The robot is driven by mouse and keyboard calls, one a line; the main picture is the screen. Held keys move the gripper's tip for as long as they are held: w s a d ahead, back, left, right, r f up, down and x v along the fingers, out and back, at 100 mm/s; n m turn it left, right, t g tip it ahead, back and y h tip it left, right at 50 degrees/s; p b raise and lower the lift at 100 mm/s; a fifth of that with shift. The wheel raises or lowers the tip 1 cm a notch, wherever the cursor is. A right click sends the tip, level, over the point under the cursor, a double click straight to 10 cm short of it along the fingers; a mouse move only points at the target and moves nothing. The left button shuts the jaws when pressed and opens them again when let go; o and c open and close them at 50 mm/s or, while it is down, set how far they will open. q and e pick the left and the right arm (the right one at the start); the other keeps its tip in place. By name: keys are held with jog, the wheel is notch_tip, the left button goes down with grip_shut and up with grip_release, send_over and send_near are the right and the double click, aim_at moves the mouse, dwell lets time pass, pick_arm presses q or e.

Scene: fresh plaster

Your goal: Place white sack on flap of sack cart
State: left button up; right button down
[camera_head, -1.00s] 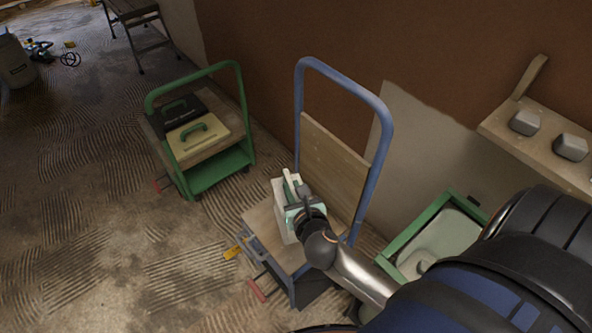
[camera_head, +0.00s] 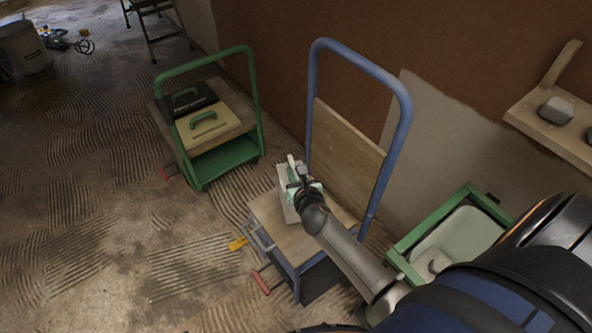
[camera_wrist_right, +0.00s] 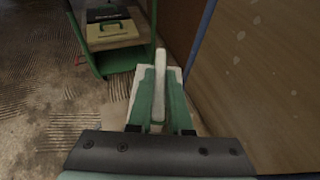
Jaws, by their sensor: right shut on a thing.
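The white sack (camera_head: 287,207) looks like a pale upright block with a handle on top. My right gripper (camera_head: 305,188) is shut on it from the near side. In the right wrist view the sack's white handle (camera_wrist_right: 159,88) stands between the greenish fingers. The blue-framed cart (camera_head: 401,130) has a wooden upright panel and a low wooden bed (camera_head: 275,228). The sack is over this bed, near the panel. I cannot tell whether its base touches the bed, and my gripper and arm hide part of both. My left gripper is not in view.
A green cart (camera_head: 250,95) with a black case (camera_head: 178,101) and a cream case (camera_head: 217,131) stands behind to the left. A green-framed bin (camera_head: 470,222) is at right, below a wooden shelf (camera_head: 545,130).

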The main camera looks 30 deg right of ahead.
jog(key=shift+w+f, duration=0.15)
jog(key=shift+f, duration=0.1)
jog(key=shift+r, duration=0.1)
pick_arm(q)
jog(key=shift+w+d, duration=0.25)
pick_arm(e)
jog(key=c, duration=1.3)
grip_release()
jog(key=shift+f, duration=0.4)
jog(key=o, duration=0.5)
jog(key=shift+s, duration=0.2)
jog(key=shift+c, duration=0.2)
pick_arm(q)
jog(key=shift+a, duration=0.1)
pick_arm(e)
jog(key=shift+r, duration=0.1)
